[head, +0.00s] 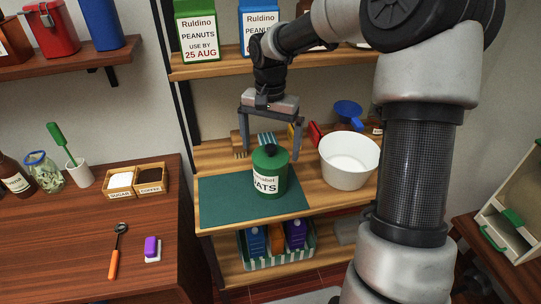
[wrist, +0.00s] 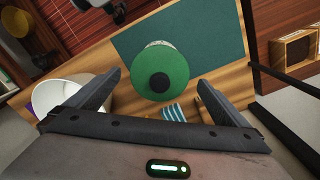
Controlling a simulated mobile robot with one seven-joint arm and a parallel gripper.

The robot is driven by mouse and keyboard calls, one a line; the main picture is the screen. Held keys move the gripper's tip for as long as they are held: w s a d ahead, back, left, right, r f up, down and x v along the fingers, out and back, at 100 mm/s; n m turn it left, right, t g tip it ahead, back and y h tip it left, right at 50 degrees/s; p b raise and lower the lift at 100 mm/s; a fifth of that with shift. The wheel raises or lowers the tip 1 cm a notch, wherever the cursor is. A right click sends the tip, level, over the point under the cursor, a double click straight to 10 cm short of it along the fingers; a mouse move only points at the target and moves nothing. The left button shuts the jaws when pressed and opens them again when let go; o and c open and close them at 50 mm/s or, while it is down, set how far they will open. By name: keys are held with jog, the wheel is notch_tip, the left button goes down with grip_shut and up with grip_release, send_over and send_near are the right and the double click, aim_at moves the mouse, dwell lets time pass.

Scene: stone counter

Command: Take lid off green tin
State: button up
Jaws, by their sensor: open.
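The green tin (head: 268,180) stands upright on a dark green mat (head: 222,205) on the shelf unit's middle board. Its white label reads "OATS" in part. Its green lid (head: 270,158) with a dark round knob is on it; the lid also shows in the wrist view (wrist: 160,70), with the knob (wrist: 159,82) near its middle. My gripper (head: 272,152) is open, its fingers pointing down, above and a little behind the tin in the head view. In the wrist view my gripper (wrist: 158,92) has its fingers wide apart and the lid ahead between them. Nothing is held.
A white bowl (head: 348,162) stands right of the tin. A striped cloth (wrist: 174,112) lies close by. Peanut cartons (head: 198,35) stand on the shelf above. A striped bin (head: 278,243) is below. The mat's left part is clear. A wooden counter (head: 75,235) is at left.

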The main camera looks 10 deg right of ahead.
jog(key=shift+f, duration=0.5)
jog(key=c, duration=1.1)
jog(key=shift+r, duration=0.1)
